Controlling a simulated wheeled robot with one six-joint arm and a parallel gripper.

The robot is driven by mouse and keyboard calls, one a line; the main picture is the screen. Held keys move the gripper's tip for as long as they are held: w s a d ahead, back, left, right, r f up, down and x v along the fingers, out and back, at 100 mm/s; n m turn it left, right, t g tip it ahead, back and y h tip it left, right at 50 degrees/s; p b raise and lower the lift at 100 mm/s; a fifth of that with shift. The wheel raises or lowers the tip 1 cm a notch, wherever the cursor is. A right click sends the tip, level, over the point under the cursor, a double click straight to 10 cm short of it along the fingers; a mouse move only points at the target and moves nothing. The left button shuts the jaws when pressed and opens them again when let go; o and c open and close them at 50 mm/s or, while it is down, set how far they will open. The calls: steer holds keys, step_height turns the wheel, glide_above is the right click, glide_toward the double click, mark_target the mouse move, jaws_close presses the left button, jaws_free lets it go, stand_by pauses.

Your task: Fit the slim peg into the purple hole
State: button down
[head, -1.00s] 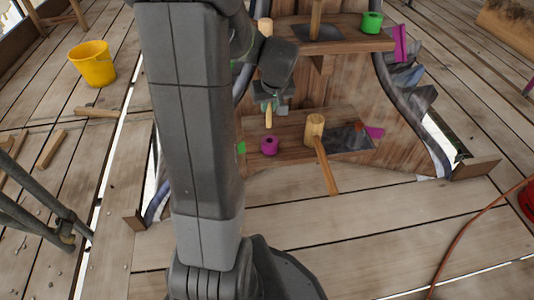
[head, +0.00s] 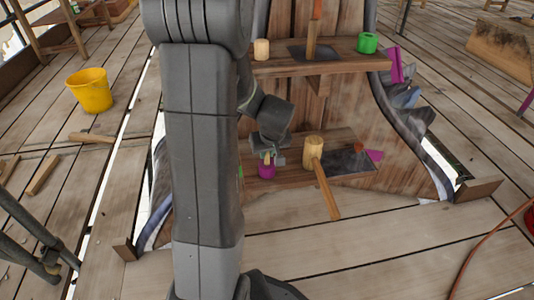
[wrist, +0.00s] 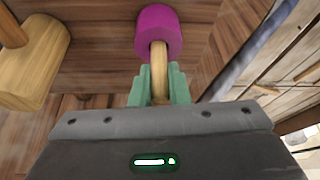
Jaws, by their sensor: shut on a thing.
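The purple holed block (head: 266,172) stands on the lower wooden shelf, at its left part. It also shows at the top of the wrist view (wrist: 157,28). My gripper (head: 268,154) is just above it. Its green fingers (wrist: 159,84) are shut on the slim, pale wooden peg (wrist: 159,62). The peg's far end meets the near face of the purple block, where the hole is. I cannot tell how deep the tip sits, if it is inside. In the head view the peg (head: 267,158) is a small pale piece below the fingers.
A wooden mallet (head: 313,148) lies right of the purple block, its handle over the shelf's front edge. The upper shelf (head: 340,63) holds a green block (head: 367,42) and a thick pale peg (head: 261,49). A yellow bucket (head: 91,90) stands left on the plank floor.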

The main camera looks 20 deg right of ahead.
steer(key=shift+f, duration=0.15)
steer(key=c, duration=1.4)
jaws_free()
steer(key=shift+r, duration=0.2)
steer(key=p+v, duration=0.4)
steer(key=v, duration=0.8)
steer(key=shift+f, duration=0.1)
